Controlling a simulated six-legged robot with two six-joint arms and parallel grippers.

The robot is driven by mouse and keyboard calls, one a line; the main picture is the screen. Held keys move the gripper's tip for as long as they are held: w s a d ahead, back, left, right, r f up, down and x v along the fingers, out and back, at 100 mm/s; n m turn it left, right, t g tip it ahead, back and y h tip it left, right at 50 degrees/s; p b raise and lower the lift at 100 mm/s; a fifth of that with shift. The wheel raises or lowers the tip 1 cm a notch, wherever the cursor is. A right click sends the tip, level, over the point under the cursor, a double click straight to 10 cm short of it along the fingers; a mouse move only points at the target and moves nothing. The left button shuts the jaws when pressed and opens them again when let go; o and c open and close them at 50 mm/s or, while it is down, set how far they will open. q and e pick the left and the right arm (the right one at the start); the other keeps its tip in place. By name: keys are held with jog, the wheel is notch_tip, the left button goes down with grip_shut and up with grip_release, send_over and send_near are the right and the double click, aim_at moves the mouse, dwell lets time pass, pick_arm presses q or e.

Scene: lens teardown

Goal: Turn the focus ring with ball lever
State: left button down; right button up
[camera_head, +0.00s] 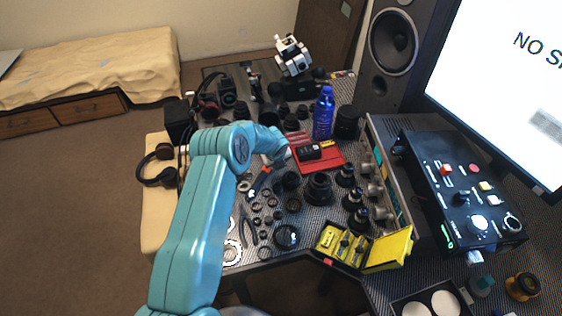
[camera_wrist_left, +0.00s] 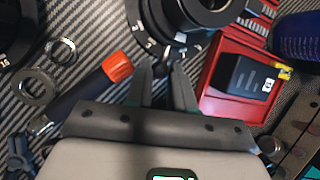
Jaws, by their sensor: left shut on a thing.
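The black lens with its focus ring (camera_wrist_left: 182,22) stands at the top of the left wrist view, with white marks on the ring's lower rim. In the head view my teal left arm reaches over the table, and the left gripper (camera_head: 281,156) is small there, left of the red tray. The wrist hides much of the lens in that view. My right gripper is not in view.
A red tray (camera_wrist_left: 210,101) with a black battery-like block lies close right of the fingers. An orange-tipped tool (camera_wrist_left: 117,66) lies close left, beside metal rings (camera_wrist_left: 37,86). A blue bottle (camera_head: 324,113), several lenses and an open yellow case (camera_head: 389,249) crowd the table.

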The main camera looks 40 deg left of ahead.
pick_arm(q)
jog(key=shift+f, duration=0.1)
jog(key=c, duration=1.3)
grip_release()
jog(key=shift+s+a, duration=0.1)
jog(key=shift+o, duration=0.2)
jog(key=shift+r, duration=0.3)
jog(key=b+v, duration=0.2)
jog(key=v, duration=1.4)
jog(key=shift+f, duration=0.15)
